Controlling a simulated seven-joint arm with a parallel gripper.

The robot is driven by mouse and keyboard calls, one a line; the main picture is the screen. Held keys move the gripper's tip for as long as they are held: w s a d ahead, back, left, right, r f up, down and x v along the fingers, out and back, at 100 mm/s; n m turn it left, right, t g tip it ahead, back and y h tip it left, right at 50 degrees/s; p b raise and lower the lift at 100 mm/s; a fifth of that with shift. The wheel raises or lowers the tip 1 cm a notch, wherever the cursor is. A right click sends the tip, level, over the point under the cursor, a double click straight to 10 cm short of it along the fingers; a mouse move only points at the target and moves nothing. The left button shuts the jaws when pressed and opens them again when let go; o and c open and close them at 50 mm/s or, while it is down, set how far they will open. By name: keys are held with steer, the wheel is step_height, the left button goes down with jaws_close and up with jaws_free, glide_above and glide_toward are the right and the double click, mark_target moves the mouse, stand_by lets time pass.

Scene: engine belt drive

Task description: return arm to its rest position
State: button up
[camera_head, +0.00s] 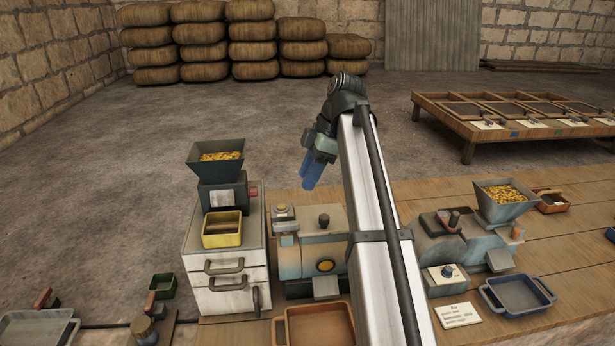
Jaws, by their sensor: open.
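My gripper (313,172) hangs at the end of my arm near the middle of the picture, with its blue fingers pointing down. It is open and I see nothing between the fingers. It is in the air above and behind the grey-green engine-like machine (322,252), apart from it. My pale arm link runs from the bottom of the picture up to the wrist and hides part of the bench and the machine's right side.
A hopper (216,158) of yellow grain and a yellow tray (222,229) stand on a white drawer cabinet (227,285) at left. A second hopper machine (504,203) and a blue tray (517,295) are at right. A brown tray (314,326) lies in front. Sacks (250,42) line the back.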

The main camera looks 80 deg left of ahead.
stand_by(0.4)
